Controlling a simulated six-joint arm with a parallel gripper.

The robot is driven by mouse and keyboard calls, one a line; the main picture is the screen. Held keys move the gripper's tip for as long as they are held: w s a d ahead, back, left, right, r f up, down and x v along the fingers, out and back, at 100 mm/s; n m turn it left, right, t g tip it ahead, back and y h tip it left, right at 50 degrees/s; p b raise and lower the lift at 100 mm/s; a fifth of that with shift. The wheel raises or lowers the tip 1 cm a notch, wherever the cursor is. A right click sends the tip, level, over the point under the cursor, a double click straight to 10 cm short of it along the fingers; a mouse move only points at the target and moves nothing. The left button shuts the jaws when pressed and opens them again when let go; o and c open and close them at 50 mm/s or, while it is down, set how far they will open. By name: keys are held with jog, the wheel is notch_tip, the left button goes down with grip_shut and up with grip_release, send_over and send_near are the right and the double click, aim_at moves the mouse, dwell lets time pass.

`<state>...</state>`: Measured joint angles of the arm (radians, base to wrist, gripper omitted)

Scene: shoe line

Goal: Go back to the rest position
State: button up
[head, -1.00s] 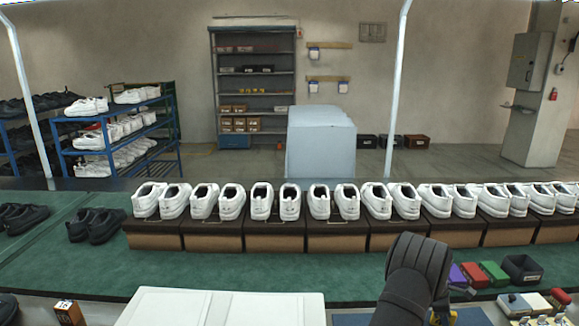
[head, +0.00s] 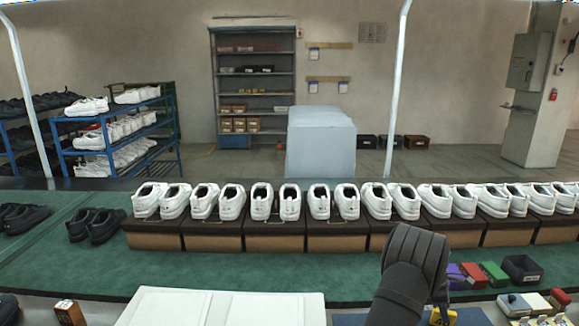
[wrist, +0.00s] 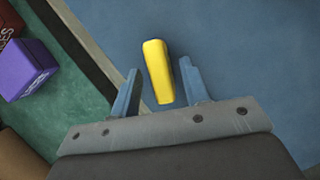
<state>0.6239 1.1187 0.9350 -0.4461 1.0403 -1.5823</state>
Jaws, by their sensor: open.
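My gripper (wrist: 160,85) shows in the wrist view with its two blue-grey fingers spread apart. A yellow block (wrist: 157,70) lies on a blue mat (wrist: 240,50) and appears between and beyond the fingertips, with gaps on both sides. I cannot tell the height of the fingers above it. In the head view my dark arm stands at the lower right and the gripper itself is not visible. The yellow block (head: 444,316) shows beside the arm at the bottom edge, marked with dark print.
A row of white shoes (head: 262,203) on brown boxes (head: 275,237) lines the green belt (head: 70,265). Purple, red and green (head: 493,271) blocks and a black bin (head: 522,269) stand right of my arm. A white lid (head: 220,307) lies at front centre.

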jog(key=x, duration=0.3)
jog(key=shift+s+d+f, duration=0.1)
jog(key=shift+d+f, duration=0.05)
jog(key=shift+f, duration=0.2)
notch_tip(320, 180, up, 5)
jog(key=shift+s+d+f, duration=0.1)
jog(key=s+d+r, duration=0.3)
jog(key=s+r, duration=0.4)
jog(key=s, duration=0.4)
jog(key=s+a+n, duration=0.1)
jog(key=s+a, duration=0.3)
jog(key=a, duration=0.4)
jog(key=s+a+f+n+t, duration=0.1)
jog(key=s+a, duration=0.4)
jog(key=a, duration=0.3)
jog(key=s+a+f+n, duration=0.1)
jog(key=s+a, duration=0.4)
jog(key=a, duration=0.4)
jog(key=shift+f+n+h, duration=0.25)
jog(key=shift+n+h, duration=0.05)
jog(key=shift+n, duration=0.1)
jog(key=shift+s+a, duration=0.1)
jog(key=shift+s, duration=0.05)
